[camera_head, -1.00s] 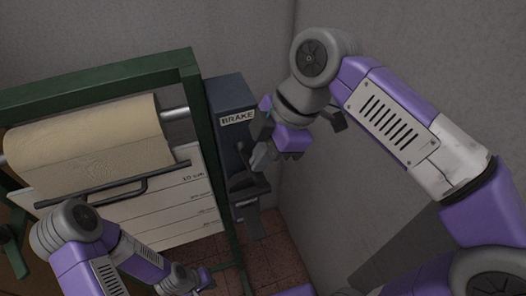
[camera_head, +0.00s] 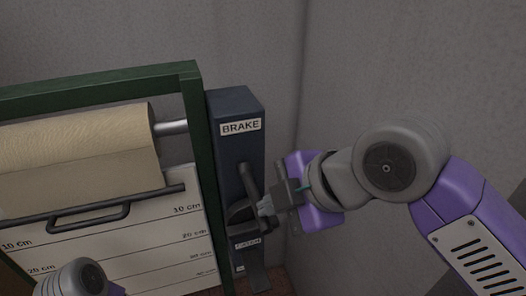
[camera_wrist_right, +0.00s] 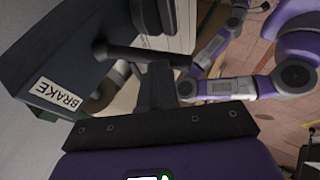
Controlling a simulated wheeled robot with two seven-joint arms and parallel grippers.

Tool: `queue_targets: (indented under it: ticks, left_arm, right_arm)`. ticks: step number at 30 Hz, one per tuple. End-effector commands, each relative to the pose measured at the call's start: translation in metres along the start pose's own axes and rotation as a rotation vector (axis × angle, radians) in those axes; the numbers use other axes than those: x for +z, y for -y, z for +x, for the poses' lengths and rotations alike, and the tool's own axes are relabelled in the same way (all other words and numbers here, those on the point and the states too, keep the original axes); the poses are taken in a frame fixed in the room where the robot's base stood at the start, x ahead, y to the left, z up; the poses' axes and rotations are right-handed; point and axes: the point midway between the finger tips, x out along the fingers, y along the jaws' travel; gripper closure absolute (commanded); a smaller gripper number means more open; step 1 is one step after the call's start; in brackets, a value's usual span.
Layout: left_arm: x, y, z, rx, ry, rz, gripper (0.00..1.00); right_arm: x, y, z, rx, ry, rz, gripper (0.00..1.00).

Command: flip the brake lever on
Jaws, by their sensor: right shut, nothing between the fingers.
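The brake box (camera_head: 228,150) is a tall dark blue-grey box with a white BRAKE label (camera_head: 240,127). Its dark lever (camera_head: 247,178) sticks out of the front, above a dark bracket. My right gripper (camera_head: 266,207) is shut and empty, just right of the lever's lower end. I cannot tell whether they touch. In the right wrist view the lever (camera_wrist_right: 150,55) runs across just beyond the fingers (camera_wrist_right: 158,85), and the box (camera_wrist_right: 70,45) fills the upper left. My left gripper is not visible in the head view.
A green frame (camera_head: 203,170) stands left of the box, with a tan roll (camera_head: 75,138), a black handle bar (camera_head: 95,212) and a measuring board (camera_head: 165,235). A grey wall (camera_head: 350,75) is behind and right. My left arm is at the lower left.

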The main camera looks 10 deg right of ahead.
Motion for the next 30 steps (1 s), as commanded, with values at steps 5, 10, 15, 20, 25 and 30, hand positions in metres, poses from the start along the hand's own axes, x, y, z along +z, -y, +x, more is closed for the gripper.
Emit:
queue_targets:
  ticks: [5,10,15,20,25,30]
  left_arm:
    - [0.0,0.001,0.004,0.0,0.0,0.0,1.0]
    - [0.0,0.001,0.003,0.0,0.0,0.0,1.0]
    - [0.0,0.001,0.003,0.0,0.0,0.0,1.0]
    - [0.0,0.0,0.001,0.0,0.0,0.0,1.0]
    - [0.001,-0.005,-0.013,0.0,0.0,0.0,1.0]
    - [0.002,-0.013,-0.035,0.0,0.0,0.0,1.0]
  right_arm:
    - [0.001,0.001,0.002,0.011,0.0,-0.005,1.0]
    - [0.001,0.001,0.002,0.01,0.001,-0.005,1.0]
    - [0.001,0.001,0.002,0.009,0.001,-0.005,1.0]
    - [0.0,0.0,0.0,0.008,0.001,-0.005,1.0]
    - [-0.004,-0.009,-0.017,0.011,0.0,-0.006,1.0]
    - [-0.009,-0.022,-0.041,0.014,-0.002,-0.007,1.0]
